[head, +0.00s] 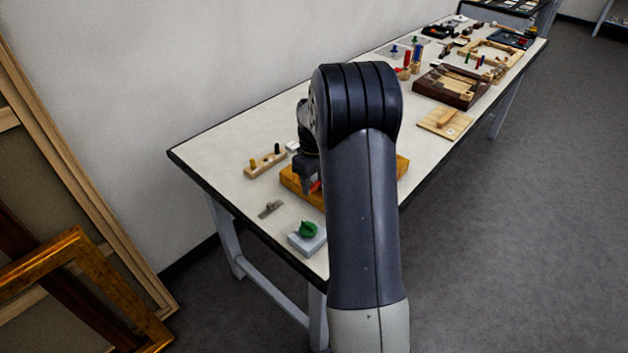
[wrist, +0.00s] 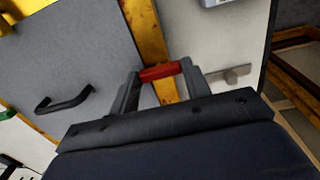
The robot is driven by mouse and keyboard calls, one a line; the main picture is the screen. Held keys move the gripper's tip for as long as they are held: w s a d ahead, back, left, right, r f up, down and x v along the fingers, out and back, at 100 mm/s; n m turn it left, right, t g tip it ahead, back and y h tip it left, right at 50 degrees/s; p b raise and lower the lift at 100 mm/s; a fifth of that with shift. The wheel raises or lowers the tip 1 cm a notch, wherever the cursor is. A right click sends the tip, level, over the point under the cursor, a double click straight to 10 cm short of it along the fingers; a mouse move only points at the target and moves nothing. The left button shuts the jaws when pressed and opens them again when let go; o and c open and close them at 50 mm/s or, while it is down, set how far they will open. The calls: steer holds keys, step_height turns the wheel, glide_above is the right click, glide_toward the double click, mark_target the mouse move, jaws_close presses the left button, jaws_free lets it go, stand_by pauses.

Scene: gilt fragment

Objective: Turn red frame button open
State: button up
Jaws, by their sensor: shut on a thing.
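The red frame button (wrist: 160,72) is a short red bar. In the wrist view it lies across the gap between the two fingers of my gripper (wrist: 163,84), which is shut on it. The button sits at the gilt frame (wrist: 165,91), whose golden rail passes beneath it. In the head view, the frame (head: 289,182) lies on the table, mostly hidden behind my arm. A bit of the red button (head: 315,187) shows beside my gripper (head: 307,187). A grey panel (wrist: 95,40) with a black handle (wrist: 64,101) lies inside the frame.
On the white table (head: 225,150), a green knob (head: 307,229) on a grey block, a small metal piece (head: 270,209) and a wooden peg block (head: 264,163) stand near the frame. A dark wooden tray (head: 452,86) is farther back. Large frames (head: 75,245) lean at the left wall.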

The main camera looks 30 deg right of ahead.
mark_target(314, 185)
steer(key=shift+m, duration=0.3)
steer(key=m, duration=0.3)
steer(key=shift+m, duration=0.3)
steer(key=m, duration=0.4)
steer(key=shift+m+b, duration=0.3)
steer(key=m, duration=0.4)
steer(key=shift+m, duration=2.5)
steer(key=o, duration=1)
step_height(314, 185, up, 11)
steer(key=shift+f+b, duration=0.1)
steer(key=shift+b, duration=0.4)
